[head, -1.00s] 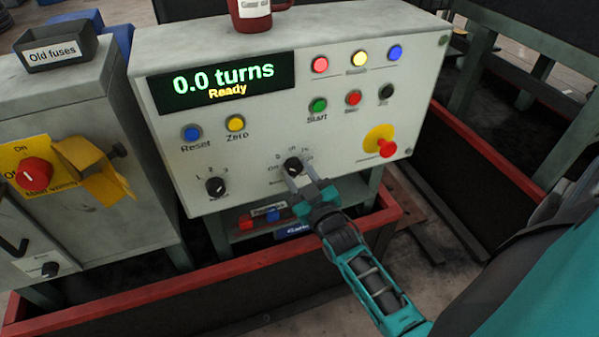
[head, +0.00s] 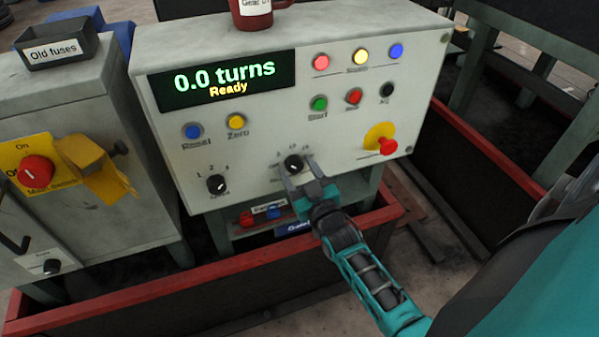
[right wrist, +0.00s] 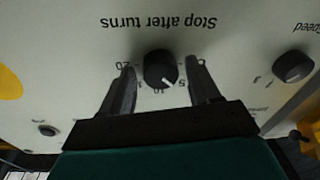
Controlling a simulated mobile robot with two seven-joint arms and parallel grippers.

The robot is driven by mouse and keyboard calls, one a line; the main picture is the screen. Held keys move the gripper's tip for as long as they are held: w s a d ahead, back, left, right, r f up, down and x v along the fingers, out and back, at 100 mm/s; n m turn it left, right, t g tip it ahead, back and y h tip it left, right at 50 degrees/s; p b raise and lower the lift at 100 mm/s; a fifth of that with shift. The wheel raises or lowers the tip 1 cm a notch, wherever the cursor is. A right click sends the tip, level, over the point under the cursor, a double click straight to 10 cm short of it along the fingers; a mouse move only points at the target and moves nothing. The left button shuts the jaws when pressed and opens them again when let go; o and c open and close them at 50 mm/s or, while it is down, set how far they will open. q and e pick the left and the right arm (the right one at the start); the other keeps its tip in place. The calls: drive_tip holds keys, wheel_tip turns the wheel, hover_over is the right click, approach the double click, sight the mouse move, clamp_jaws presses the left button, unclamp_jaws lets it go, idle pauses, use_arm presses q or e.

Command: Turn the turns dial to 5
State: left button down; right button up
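The turns dial (head: 293,163) is a black round knob low on the grey control panel. In the right wrist view the dial (right wrist: 160,68) appears upside down under "Stop after turns", with its white pointer mark toward the lower right, near the 5; the exact setting is hard to read. My right gripper (head: 299,169) is open, one finger on each side of the dial. In the right wrist view gaps show between the knob and both fingers (right wrist: 163,82). The fingers hide part of the scale. My left gripper is not in view.
The display (head: 222,80) reads "0.0 turns" and "Ready". The speed dial (head: 216,184) is left of the turns dial. Start (head: 319,103) and other buttons sit above; a red emergency button (head: 388,146) is to the right. A red mug (head: 252,14) stands on the panel.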

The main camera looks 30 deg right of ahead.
drive_tip(key=shift+o, duration=0.4)
drive_tip(key=shift+s, duration=0.15)
drive_tip(key=shift+s+a+p, duration=0.1)
drive_tip(key=shift+s+p, duration=0.2)
drive_tip(key=shift+s, duration=0.05)
drive_tip(key=s+a+f+p, duration=0.1)
drive_tip(key=s+a+p, duration=0.1)
drive_tip(key=s, duration=0.9)
drive_tip(key=shift+s+p, duration=0.4)
drive_tip(key=shift+p, duration=0.4)
